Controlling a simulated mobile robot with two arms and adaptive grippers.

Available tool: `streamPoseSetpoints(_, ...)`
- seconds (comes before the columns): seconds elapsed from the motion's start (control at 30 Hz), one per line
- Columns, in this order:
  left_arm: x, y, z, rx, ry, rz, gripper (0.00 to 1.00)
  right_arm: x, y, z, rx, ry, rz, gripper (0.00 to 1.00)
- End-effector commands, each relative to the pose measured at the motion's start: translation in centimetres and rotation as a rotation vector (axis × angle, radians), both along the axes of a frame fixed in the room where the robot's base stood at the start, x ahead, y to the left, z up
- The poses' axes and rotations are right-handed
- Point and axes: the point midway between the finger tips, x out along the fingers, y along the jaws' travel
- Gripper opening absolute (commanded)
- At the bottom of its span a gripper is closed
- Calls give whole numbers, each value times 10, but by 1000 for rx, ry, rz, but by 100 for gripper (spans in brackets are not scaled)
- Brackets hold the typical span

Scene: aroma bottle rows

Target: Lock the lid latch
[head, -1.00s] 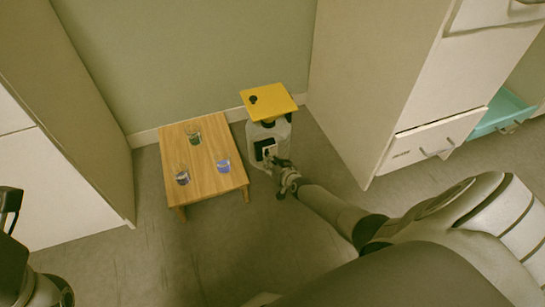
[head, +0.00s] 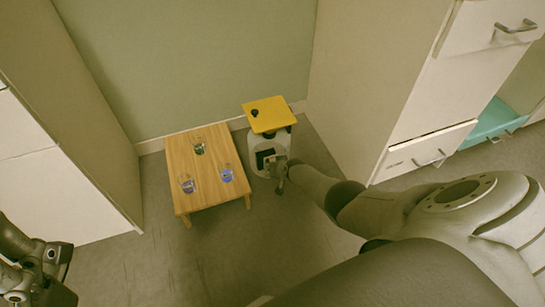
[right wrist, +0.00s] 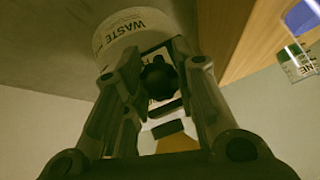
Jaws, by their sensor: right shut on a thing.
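A pale waste container (head: 254,137) stands on the floor with a yellow lid (head: 270,113) over it, seen in the head view. The lid has a dark round spot near its left side. My right gripper (head: 277,172) is at the container's front, by a dark opening. In the right wrist view, the container (right wrist: 126,28) bears the word "WASTE", and a black knob-like piece, seemingly the latch (right wrist: 158,80), sits between the fingers of my right gripper (right wrist: 160,88), shut on it. Whether the latch is locked cannot be told. My left gripper (head: 38,268) is partly visible at lower left; its jaws are unclear.
A low wooden table (head: 208,170) stands just left of the container with several glasses, one green (head: 198,147) and two bluish (head: 227,174). A cabinet (head: 372,85) rises on the right. A teal drawer (head: 497,122) stands at far right. The floor in front is clear.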

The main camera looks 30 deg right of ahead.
Motion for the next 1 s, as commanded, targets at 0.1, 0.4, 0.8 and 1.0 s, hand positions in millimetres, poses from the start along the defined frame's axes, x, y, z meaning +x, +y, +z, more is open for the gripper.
streamPoseSetpoints(0.1,0,0,1,0,0,0,80,0,0,0,2,7,0,0)
streamPoseSetpoints(0.4,0,0,0,0,1,-1,80,0,0,0,2,6,0,0)
streamPoseSetpoints(0.8,0,0,0,0,1,-1,80,0,0,0,1,5,1,49)
streamPoseSetpoints(1.0,0,1,2,-2,-5,2,80,0,-1,1,0,5,1,49)
